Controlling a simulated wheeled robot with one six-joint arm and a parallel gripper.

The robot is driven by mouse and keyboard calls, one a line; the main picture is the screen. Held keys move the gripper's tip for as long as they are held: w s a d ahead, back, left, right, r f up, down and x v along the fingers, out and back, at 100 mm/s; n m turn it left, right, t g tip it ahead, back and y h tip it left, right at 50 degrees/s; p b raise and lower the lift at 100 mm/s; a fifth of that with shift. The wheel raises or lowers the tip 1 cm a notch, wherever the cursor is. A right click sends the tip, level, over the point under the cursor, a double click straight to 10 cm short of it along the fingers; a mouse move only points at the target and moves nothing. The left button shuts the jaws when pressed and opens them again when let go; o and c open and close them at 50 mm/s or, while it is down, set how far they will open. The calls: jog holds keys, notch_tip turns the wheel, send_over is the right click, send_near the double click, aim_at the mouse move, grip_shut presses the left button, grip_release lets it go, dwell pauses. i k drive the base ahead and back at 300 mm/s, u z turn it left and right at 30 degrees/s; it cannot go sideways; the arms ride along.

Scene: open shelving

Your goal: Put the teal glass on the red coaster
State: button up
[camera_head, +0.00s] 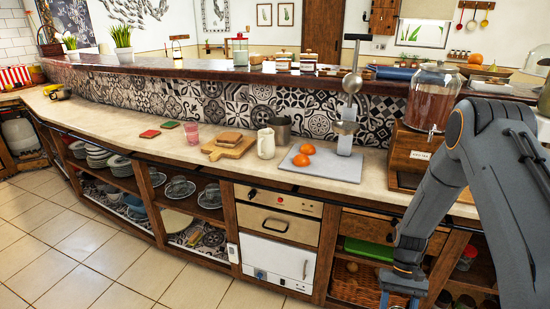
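The red coaster (150,134) lies flat on the pale counter, left of centre, with nothing on it. A dark green coaster (170,125) lies just to its right. A pink glass (192,133) stands to the right of both. I cannot make out a teal glass for certain. My gripper (399,300) is at the bottom edge, low in front of the shelving and far to the right of the coasters. Its fingertips are cut off by the frame. A small bluish patch shows there; I cannot tell whether it is a held thing or part of the gripper.
A large drink dispenser (432,97) stands farther right. Dishes fill the shelves below. The left floor is clear.

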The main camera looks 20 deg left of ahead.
aim_at(150, 133)
jog(key=u, duration=0.5)
jog(key=k, duration=1.15)
jog(key=u, duration=1.15)
jog(key=i, duration=0.75)
jog(key=u, duration=1.15)
jog(key=i, duration=2.9)
jog(key=z, duration=1.05)
jog(key=i, duration=0.85)
jog(key=z, duration=0.9)
